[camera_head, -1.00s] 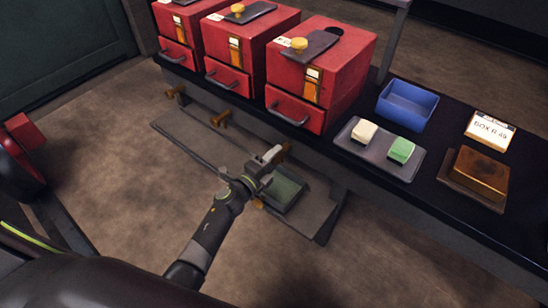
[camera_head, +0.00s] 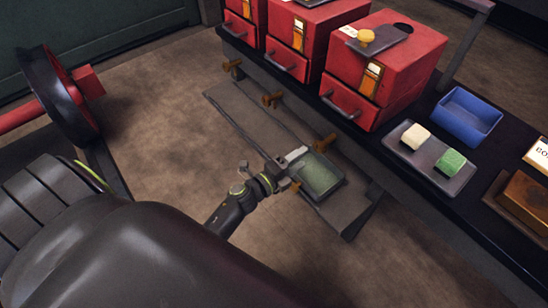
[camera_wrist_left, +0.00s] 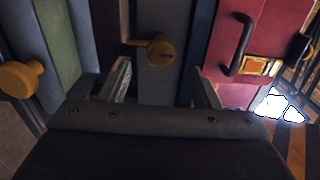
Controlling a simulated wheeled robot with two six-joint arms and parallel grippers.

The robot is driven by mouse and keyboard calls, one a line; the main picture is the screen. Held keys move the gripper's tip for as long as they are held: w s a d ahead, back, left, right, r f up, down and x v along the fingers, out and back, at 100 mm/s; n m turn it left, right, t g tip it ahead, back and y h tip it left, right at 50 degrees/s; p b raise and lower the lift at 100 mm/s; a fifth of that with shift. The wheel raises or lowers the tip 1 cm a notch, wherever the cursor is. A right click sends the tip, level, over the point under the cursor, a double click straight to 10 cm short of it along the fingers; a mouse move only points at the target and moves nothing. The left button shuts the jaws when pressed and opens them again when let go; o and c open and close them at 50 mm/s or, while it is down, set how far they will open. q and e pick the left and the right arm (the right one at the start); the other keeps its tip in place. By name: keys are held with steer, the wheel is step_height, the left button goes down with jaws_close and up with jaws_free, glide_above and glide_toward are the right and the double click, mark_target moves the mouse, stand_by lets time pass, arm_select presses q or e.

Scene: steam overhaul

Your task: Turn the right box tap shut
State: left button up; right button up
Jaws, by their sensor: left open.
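Three brass taps stick out below the shelf edge under the red boxes. The right box tap (camera_head: 325,141) is under the nearest red box (camera_head: 385,65); its turn position is too small to tell. My left gripper (camera_head: 292,168) is in front of and below it, open and empty, with a small gap to the tap. In the left wrist view the open fingers (camera_wrist_left: 162,86) point at a brass tap (camera_wrist_left: 158,50), which lies beyond the tips, between them in the picture. Another brass knob (camera_wrist_left: 20,78) shows at the left there. My right gripper is not in view.
The middle tap (camera_head: 272,100) and left tap (camera_head: 233,69) are farther along. A blue bin (camera_head: 467,115) and a grey tray (camera_head: 430,172) with two blocks stand on the dark shelf.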

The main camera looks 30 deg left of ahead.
arm_select(q)
steer(key=v, duration=0.9)
steer(key=shift+s, duration=0.15)
steer(key=shift+a, duration=0.1)
